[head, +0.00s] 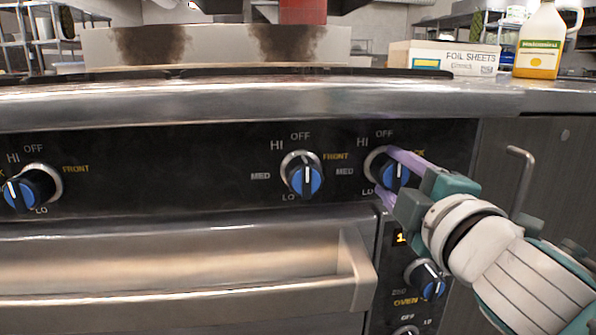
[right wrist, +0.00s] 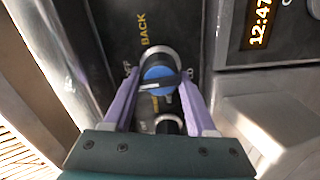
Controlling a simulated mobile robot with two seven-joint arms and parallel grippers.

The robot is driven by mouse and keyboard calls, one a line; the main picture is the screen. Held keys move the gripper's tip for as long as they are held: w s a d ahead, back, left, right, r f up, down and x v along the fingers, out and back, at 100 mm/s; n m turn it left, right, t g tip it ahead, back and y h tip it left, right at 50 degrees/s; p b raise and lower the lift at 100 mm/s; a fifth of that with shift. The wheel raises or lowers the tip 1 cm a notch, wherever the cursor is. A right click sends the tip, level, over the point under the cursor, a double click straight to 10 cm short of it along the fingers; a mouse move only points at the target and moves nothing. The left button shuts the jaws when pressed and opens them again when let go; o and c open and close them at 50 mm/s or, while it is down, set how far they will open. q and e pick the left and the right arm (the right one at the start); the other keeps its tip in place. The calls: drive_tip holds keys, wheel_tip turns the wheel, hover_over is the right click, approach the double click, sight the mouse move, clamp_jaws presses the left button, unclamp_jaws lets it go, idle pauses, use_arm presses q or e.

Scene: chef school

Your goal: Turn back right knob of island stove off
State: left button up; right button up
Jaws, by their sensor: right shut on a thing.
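The stove's black front panel (head: 220,165) carries the back right knob (head: 394,174), a blue-faced round knob with a black grip bar, at the panel's right end. OFF, HI, MED and LO labels surround it; its BACK label is partly covered in the head view. My right gripper (head: 388,172) comes in from the right and is shut on this knob. In the right wrist view the knob (right wrist: 160,76) sits between the two purple fingers, with BACK (right wrist: 143,32) printed beside it. The knob's bar is turned away from OFF. My left gripper is not in view.
A FRONT knob (head: 304,176) is to the left, and another knob (head: 32,187) farther left. Below are an oven knob (head: 427,279) and a protruding oven handle (head: 180,285). A foil sheets box (head: 470,59) and an oil jug (head: 541,42) stand on the counter above.

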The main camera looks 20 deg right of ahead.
drive_tip(key=shift+m, duration=0.5)
drive_tip(key=o, duration=1.4)
drive_tip(key=shift+c, duration=0.2)
drive_tip(key=shift+s, duration=0.1)
drive_tip(key=v, duration=0.9)
drive_tip(key=shift+s+a+p, duration=0.2)
drive_tip(key=shift+s+p, duration=0.1)
drive_tip(key=shift+s, duration=0.05)
